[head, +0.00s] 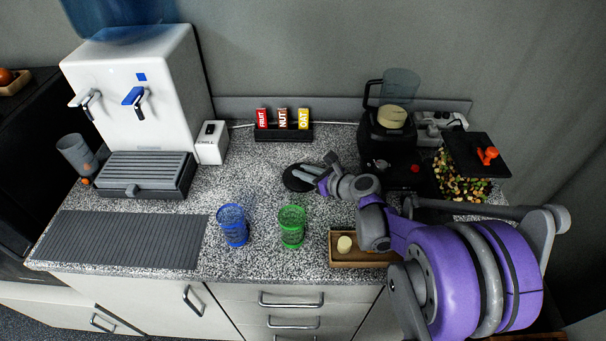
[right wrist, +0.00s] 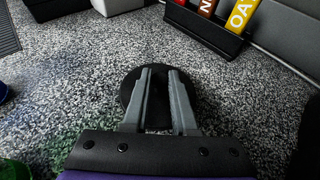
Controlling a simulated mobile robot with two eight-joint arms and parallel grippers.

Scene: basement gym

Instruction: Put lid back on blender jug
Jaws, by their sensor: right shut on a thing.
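The blender jug (head: 401,84) is a see-through grey jug with a dark handle, upright on the black blender base (head: 388,150) at the back right. Its top has no lid on it, and a pale round piece (head: 391,116) shows in its lower part. The lid (head: 295,180) is a black disc at the middle of the counter, left of the blender; it also shows in the right wrist view (right wrist: 136,86). My right gripper (head: 308,172) is shut on the lid's middle part, between its two grey fingers (right wrist: 160,92). Whether the lid touches the counter is unclear. My left gripper is out of view.
A bar holder (head: 284,135) stands behind the lid. A blue glass (head: 232,226) and a green glass (head: 292,226) stand in front. A wooden tray (head: 350,263) lies partly under my right arm. A dark-lidded container (head: 476,155) stands right of the blender.

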